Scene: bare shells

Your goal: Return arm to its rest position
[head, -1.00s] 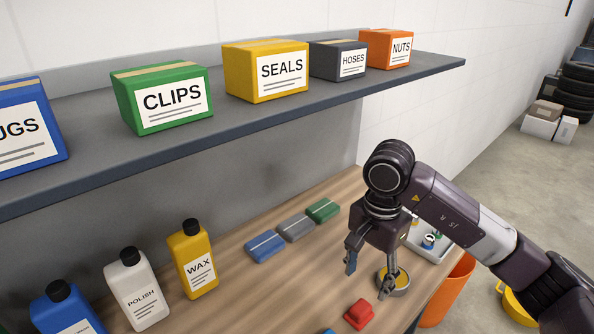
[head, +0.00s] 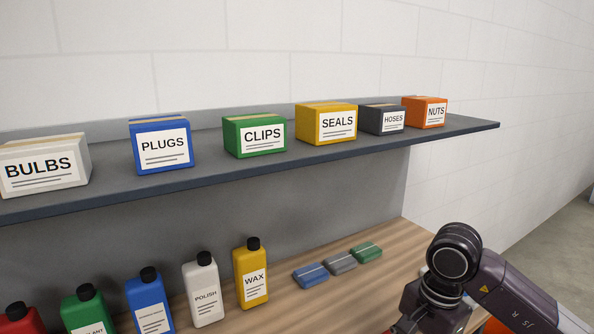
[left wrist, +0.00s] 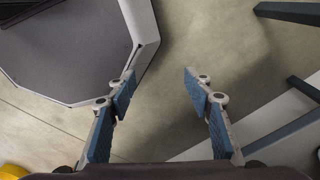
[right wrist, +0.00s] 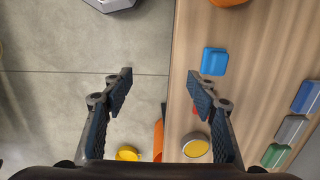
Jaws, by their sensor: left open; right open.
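My right arm comes in at the lower right of the head view, with its wrist over the right end of the wooden workbench (head: 285,306); its fingers are below the frame there. In the right wrist view my right gripper (right wrist: 162,85) is open and empty, above the bench's edge with floor on one side. My left gripper (left wrist: 158,88) shows only in the left wrist view. It is open and empty above the concrete floor, near part of a dark grey, pale-edged base.
A shelf (head: 330,160) with several labelled boxes runs above the bench. Bottles, including a yellow WAX bottle (head: 250,272), stand below it. A blue block (right wrist: 214,61), a round tin (right wrist: 195,147) and an orange bin (right wrist: 158,140) are near my right gripper.

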